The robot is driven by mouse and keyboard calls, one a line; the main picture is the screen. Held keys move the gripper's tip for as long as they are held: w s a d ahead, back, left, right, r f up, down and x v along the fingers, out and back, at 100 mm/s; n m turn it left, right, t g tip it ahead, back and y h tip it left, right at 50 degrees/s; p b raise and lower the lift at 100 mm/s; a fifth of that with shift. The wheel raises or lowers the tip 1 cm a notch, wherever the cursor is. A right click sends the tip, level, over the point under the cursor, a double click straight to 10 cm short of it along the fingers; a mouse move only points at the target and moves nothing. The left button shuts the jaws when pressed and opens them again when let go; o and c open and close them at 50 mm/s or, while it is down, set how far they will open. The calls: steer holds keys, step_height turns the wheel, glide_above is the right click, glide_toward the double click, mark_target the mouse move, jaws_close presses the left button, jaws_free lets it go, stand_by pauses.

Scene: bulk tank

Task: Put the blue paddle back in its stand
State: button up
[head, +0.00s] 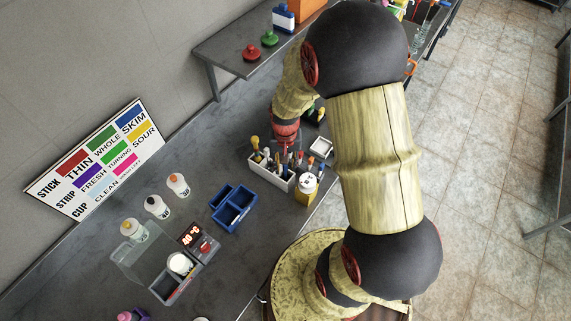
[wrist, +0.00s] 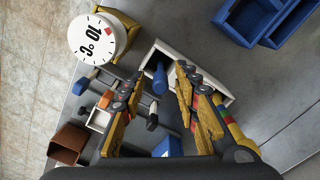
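My gripper (wrist: 160,100) has its two yellow fingers spread wide apart over a white tool caddy (wrist: 222,88), with nothing between the tips held. A blue rod-like handle (wrist: 160,77) stands in the caddy, between and beyond the fingers in the wrist view; I cannot tell whether it is the blue paddle. Another blue piece (wrist: 167,148) shows low between the fingers, partly hidden. In the head view the caddy (head: 268,175) holds several tools, and my gripper above it is partly hidden by my arm. No stand can be told for sure.
A dial thermometer (wrist: 97,38) reading 10°C stands beside the caddy. A blue two-part bin (head: 232,208) lies left of it.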

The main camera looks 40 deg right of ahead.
steer(key=s+a+r+n+t, duration=0.1)
steer(key=a+r, duration=0.1)
steer(key=r, duration=0.9)
steer(key=s+a+r+n+t, duration=0.1)
steer(key=a+r, duration=0.2)
steer(key=r, duration=0.9)
steer(key=s+a+r+n+t, duration=0.3)
steer(key=s+a+r, duration=0.4)
steer(key=s+r, duration=0.3)
steer(key=shift+s+r+n+t+p, duration=0.2)
steer(key=shift+n+t+p, duration=0.15)
steer(key=shift+n, duration=0.55)
steer(key=shift+w, duration=0.1)
